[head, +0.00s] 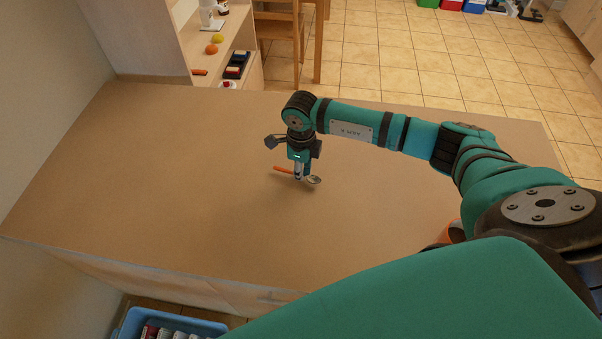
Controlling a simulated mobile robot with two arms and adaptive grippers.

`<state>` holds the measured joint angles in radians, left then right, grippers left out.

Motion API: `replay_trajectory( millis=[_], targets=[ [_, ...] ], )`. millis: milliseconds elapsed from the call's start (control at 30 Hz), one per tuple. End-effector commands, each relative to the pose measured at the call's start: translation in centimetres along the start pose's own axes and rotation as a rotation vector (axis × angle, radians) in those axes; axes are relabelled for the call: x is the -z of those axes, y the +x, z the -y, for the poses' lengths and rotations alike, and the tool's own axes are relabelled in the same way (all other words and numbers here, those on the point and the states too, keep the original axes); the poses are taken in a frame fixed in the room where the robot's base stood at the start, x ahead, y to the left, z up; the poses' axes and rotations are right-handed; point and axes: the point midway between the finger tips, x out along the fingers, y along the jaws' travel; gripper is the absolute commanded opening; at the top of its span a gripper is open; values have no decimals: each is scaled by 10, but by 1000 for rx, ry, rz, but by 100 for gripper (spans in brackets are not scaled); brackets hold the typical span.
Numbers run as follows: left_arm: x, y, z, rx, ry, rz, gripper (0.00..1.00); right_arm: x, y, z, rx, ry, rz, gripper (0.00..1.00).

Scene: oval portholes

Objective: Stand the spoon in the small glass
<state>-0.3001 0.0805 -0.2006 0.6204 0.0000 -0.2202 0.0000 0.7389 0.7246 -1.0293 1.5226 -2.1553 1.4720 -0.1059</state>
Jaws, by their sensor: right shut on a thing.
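The spoon (282,170) has an orange handle and a pale metallic bowl at its right end. My right gripper (300,178) points down over the middle of the brown table and is shut on the spoon. The spoon lies roughly level across the fingers, handle to the left and bowl to the right. I cannot tell whether it touches the tabletop. I see no small glass in this view; my right arm covers part of the table at the right. My left gripper is not in view.
The brown table (150,190) is bare around the spoon. An orange thing (451,233) is partly hidden by my right arm. A shelf (178,60) with small items and a wooden chair (283,30) stand behind. A blue crate (135,322) with cans sits below the front edge.

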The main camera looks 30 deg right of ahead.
Motion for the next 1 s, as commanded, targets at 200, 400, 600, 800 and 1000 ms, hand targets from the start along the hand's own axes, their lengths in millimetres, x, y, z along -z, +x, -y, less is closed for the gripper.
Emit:
replay_trajectory(
  millis=[200,400,600,800,1000],
  targets=[
    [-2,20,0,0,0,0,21,8,-22,-7,2,-2,-1,0],
    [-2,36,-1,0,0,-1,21,43,-25,-38,2,-4,-2,0],
    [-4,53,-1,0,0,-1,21,77,-30,-71,1,-3,-1,0],
    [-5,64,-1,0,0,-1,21,103,-34,-95,1,-1,-2,0],
    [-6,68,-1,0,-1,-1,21,115,-38,-108,0,0,0,0]
  ],
)
